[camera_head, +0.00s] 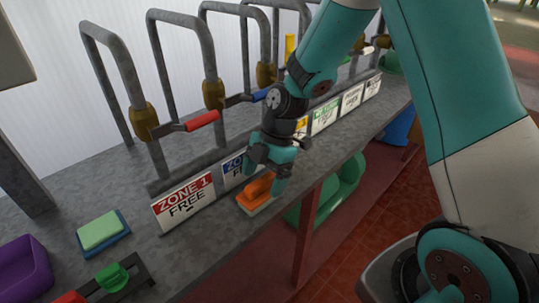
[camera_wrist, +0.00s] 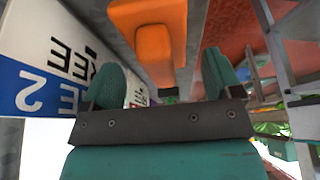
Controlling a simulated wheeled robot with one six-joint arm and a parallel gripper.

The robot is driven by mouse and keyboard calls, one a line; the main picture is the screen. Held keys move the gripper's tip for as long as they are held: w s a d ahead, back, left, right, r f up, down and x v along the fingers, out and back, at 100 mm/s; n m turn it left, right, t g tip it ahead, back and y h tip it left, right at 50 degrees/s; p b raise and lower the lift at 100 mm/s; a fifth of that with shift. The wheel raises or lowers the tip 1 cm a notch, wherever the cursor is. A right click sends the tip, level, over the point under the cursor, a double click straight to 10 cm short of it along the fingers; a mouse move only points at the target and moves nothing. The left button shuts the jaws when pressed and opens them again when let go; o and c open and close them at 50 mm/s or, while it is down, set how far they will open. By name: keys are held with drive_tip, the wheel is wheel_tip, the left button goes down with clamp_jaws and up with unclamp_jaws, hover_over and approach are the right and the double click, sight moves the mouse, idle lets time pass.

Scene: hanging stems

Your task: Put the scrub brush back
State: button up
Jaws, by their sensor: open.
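The scrub brush, orange with a paler base, (camera_head: 258,190) lies on the grey bench in front of the zone signs. My gripper (camera_head: 268,172) is open just above it, with its fingers pointing down and partly covering it in the head view. In the wrist view the orange brush (camera_wrist: 150,35) shows beyond and between the open fingers (camera_wrist: 163,82). I cannot tell whether either finger touches it. No brush is held clear of the bench.
Behind stand the red ZONE 1 FREE sign (camera_head: 185,202), a blue sign (camera_head: 234,168) and taps with coloured levers (camera_head: 202,120). At left are a green sponge on a blue pad (camera_head: 101,230), a purple tray (camera_head: 22,272) and a dark rack with a green item (camera_head: 112,275).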

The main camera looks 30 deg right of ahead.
drive_tip(key=v, duration=1)
drive_tip(key=shift+s+a+r+b, duration=0.15)
drive_tip(key=shift+s+a+b, duration=0.05)
drive_tip(key=shift+a+b, duration=0.1)
drive_tip(key=s+a+r+m, duration=0.3)
drive_tip(key=s+a+m, duration=0.1)
drive_tip(key=s+m, duration=0.3)
drive_tip(key=s+a+r+m+t, duration=0.1)
drive_tip(key=s+a+r+m, duration=0.3)
drive_tip(key=s+m, duration=0.3)
drive_tip(key=s, duration=0.5)
drive_tip(key=shift+s+a+r+m, duration=0.2)
drive_tip(key=shift+s+m, duration=0.1)
